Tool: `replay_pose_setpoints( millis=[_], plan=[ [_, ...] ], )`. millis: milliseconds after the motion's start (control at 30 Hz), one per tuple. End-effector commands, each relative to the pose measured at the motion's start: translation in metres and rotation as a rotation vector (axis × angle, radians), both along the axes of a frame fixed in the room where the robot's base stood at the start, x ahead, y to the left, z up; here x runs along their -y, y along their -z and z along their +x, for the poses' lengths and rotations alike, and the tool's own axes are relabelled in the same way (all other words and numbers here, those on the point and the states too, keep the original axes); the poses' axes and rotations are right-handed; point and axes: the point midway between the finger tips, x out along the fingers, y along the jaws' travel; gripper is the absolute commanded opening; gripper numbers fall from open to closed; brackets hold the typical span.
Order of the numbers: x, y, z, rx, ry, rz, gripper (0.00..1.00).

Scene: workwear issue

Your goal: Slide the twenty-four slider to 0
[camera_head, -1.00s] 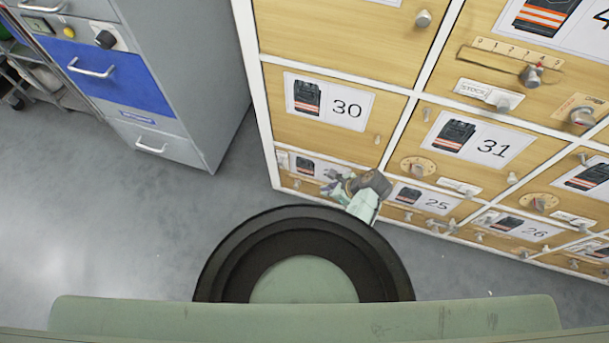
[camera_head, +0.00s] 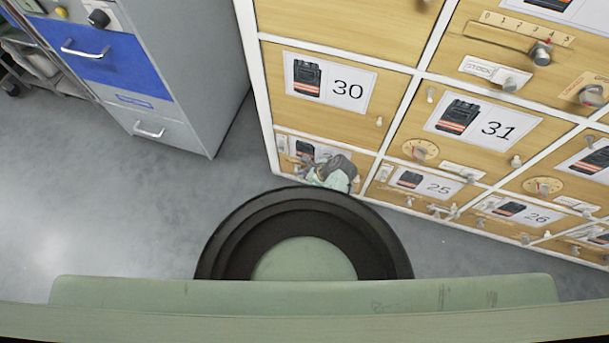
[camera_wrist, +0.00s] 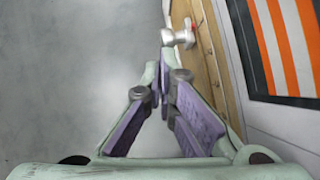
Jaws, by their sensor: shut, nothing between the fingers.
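The bottom-left wooden front (camera_head: 348,159) carries a vest label whose number is hidden behind my gripper; it sits left of 25 and below 30. My gripper (camera_head: 308,166) is low in front of it, partly covering it. In the wrist view, my gripper's fingers (camera_wrist: 172,72) are shut and empty, pointing along the wooden face. A pale metallic knob with a red mark (camera_wrist: 180,37) stands out just beyond the fingertips; I cannot tell whether they touch. The slider's scale is not readable. The orange-striped vest label (camera_wrist: 278,45) is at right.
Fronts 30 (camera_head: 320,112), 31 (camera_head: 470,150) and 25 (camera_head: 425,200) surround it, with protruding knobs and dials. A grey cabinet with a blue drawer (camera_head: 110,65) stands at the left. The grey floor (camera_head: 120,200) between is clear.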

Motion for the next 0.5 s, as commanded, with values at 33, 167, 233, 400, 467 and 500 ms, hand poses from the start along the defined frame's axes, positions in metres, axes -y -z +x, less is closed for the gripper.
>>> replay_pose_setpoints(
  millis=[33,167,233,400,467,500],
  plan=[
    [-0.001,0.0,0.001,0.0,0.0,0.0,0.0],
    [-0.001,0.0,0.001,0.0,0.0,0.0,0.0],
    [-0.001,0.0,0.001,0.0,0.0,0.0,0.0],
    [-0.006,0.0,0.002,0.0,-0.002,0.0,0.0],
    [-0.013,-0.001,0.004,0.0,-0.004,0.0,0.0],
    [-0.019,-0.001,0.006,0.0,-0.005,0.0,0.0]
  ],
)
